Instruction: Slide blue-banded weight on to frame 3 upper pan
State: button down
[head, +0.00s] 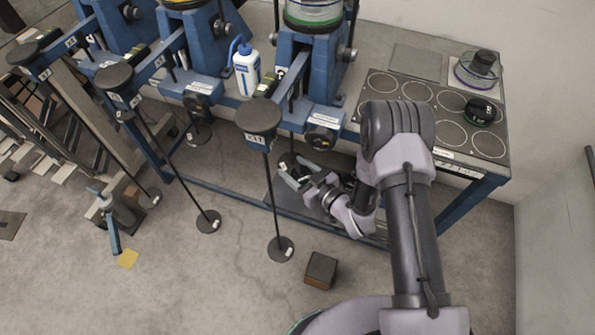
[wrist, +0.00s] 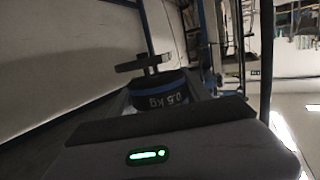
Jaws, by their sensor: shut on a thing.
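The blue-banded weight (wrist: 165,89) is a dark cylinder marked 0.5 kg in the wrist view, its lettering upside down. My gripper (wrist: 165,110) is shut on it. In the head view my gripper (head: 298,182) is low beside the right-hand frame's bench edge; the weight cannot be made out clearly there. Just past the weight in the wrist view is a thin dark disc (wrist: 146,63) on a rod; whether they touch I cannot tell. In the head view a small dark pan (head: 287,161), apparently the upper pan, is near my gripper, partly hidden.
The right-hand lever's large round end plate (head: 259,116) stands above left of my gripper. A rod runs down from it to a low disc (head: 281,249). A dark block (head: 320,270) lies on the floor. A bench plate with ringed places (head: 418,106) is at right.

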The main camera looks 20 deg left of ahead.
aim_at(287, 158)
jog(key=shift+w+a, duration=0.7)
jog(key=shift+w, duration=0.15)
jog(key=shift+w+a, duration=0.2)
jog(key=shift+w, duration=0.05)
jog(key=shift+w+a, duration=0.7)
jog(key=shift+w, duration=0.1)
jog(key=shift+w+a, duration=0.2)
jog(key=shift+w, duration=0.05)
jog(key=shift+w+a, duration=0.25)
jog(key=shift+w, duration=0.1)
jog(key=shift+f, duration=0.4)
dwell(0.6)
